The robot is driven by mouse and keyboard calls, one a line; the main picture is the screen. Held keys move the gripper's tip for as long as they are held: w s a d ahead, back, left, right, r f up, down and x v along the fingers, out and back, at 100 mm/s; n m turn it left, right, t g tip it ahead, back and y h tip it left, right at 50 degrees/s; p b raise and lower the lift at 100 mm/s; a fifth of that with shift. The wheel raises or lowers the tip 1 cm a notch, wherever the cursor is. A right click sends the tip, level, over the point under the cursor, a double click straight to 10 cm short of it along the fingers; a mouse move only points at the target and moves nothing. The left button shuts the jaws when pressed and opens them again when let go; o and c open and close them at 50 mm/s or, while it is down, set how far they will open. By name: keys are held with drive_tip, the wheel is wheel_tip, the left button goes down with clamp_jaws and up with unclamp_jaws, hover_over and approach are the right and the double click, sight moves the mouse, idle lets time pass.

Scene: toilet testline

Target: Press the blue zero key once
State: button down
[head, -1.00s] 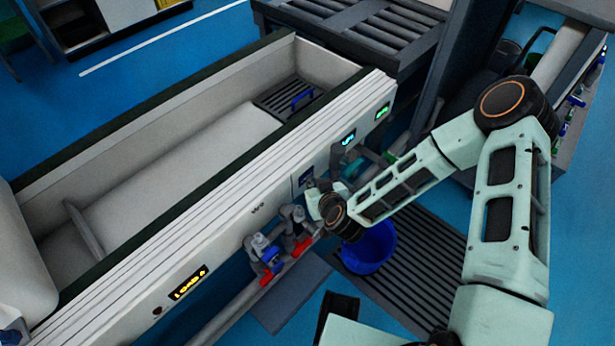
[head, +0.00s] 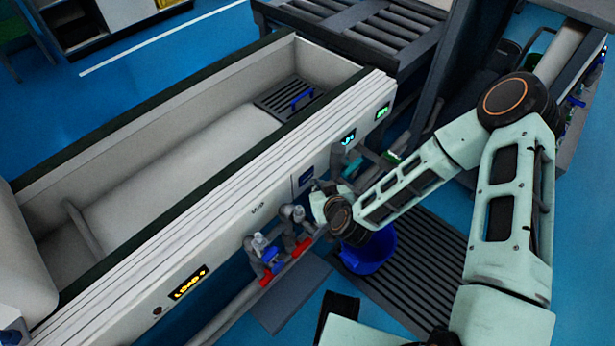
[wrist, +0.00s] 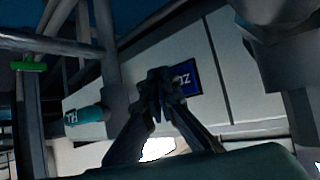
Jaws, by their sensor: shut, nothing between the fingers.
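The blue zero key is a small dark blue square on the white side panel of the long trough. In the head view the key (head: 306,176) is just up and left of my gripper (head: 319,192). In the wrist view the key (wrist: 188,76), with partly covered white lettering, is behind and right of my shut, empty fingertips (wrist: 162,84). The fingertips overlap its left part. I cannot tell whether they touch it.
Grey valves with red handles (head: 302,246) stick out along the panel. A blue bucket (head: 370,254) stands on the floor grate below my wrist.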

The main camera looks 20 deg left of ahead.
drive_tip(key=shift+s+d, duration=0.35)
drive_tip(key=shift+d, duration=0.45)
drive_tip(key=shift+s+d, duration=0.3)
drive_tip(key=shift+d, duration=0.45)
drive_tip(key=shift+s+d, duration=0.35)
drive_tip(key=shift+d, duration=0.45)
